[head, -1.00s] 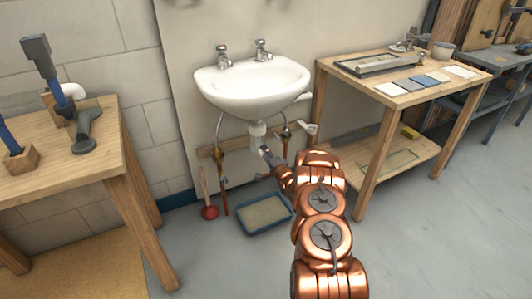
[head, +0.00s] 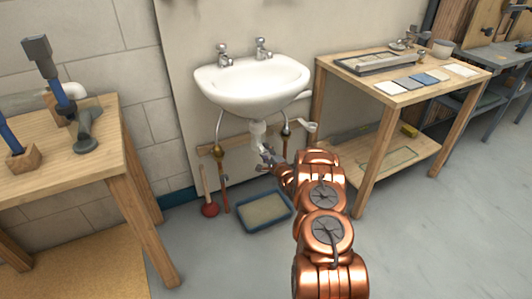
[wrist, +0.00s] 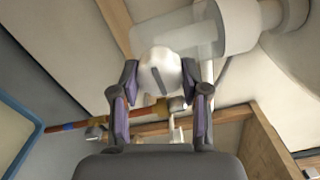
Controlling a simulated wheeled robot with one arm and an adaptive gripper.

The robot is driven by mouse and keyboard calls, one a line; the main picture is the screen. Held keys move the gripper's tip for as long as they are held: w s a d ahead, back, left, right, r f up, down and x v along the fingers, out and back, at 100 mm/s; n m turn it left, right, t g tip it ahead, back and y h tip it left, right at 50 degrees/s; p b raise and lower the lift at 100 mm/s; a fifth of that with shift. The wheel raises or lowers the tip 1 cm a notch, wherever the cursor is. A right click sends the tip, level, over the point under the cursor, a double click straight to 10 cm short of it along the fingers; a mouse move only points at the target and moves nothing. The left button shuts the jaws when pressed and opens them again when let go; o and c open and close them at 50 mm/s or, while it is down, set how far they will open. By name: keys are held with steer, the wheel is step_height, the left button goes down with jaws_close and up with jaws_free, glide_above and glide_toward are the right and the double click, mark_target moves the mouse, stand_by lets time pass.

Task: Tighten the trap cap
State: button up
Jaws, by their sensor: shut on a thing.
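The white trap cap (wrist: 160,72) is rounded and ribbed and sits between my gripper's fingers in the wrist view. My gripper (wrist: 160,80) is shut on it, with one dark finger on each side. A pale translucent trap body (wrist: 178,35) lies behind the cap and joins a wide white pipe at upper right. In the head view the white trap (head: 258,133) hangs under the sink (head: 252,86), and my gripper (head: 267,157) is at its lower end. The cap is too small and covered to make out there.
A blue-rimmed tray (head: 268,224) lies on the floor below the sink. A red plunger (head: 210,209) stands left of it. Copper supply pipes (head: 223,185) run beside the trap. A wooden table (head: 362,185) stands close on the right, a workbench (head: 60,180) on the left.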

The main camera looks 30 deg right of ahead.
steer(key=o, duration=1.1)
steer(key=shift+s, duration=0.1)
steer(key=s, duration=0.8)
steer(key=s+a, duration=0.1)
steer(key=s, duration=0.2)
steer(key=shift+s, duration=0.4)
